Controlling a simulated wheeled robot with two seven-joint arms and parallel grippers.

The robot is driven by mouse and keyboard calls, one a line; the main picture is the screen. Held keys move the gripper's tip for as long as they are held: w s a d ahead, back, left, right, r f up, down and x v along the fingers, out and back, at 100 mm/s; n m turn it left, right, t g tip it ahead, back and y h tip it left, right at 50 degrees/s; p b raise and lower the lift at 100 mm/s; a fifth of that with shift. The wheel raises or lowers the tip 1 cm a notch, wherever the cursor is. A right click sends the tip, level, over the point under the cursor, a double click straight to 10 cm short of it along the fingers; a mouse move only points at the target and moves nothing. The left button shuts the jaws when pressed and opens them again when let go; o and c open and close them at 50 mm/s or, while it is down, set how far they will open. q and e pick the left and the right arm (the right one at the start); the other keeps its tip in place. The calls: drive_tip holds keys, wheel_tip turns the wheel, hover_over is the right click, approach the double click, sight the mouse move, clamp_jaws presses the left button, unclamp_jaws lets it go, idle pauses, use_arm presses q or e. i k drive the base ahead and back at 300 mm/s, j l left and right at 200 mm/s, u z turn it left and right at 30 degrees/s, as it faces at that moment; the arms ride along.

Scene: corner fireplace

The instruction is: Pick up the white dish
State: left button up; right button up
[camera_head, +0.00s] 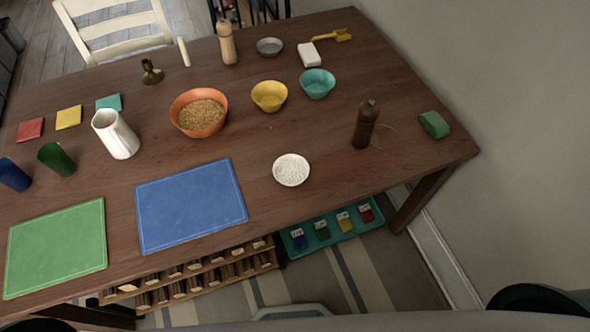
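A small round white dish (291,170) stands on the wooden table (330,135), right of the blue placemat (190,204). It looks filled with white grains or has a speckled white inside. A small white block-like item (310,55) lies near the back right, and a small grey metal dish (269,47) stands left of it. Neither of my grippers shows in the head view.
An orange bowl (201,127) of grain, a yellow bowl (269,106), a teal bowl (317,92), a white pitcher (116,134) and a brown bottle (365,125) stand around. A wall (500,110) borders the right.

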sight(290, 170)
drive_tip(key=l+u, duration=0.3)
drive_tip(key=l, duration=0.5)
drive_tip(key=l+u, duration=0.3)
drive_tip(key=l, duration=0.5)
drive_tip(key=k, duration=0.05)
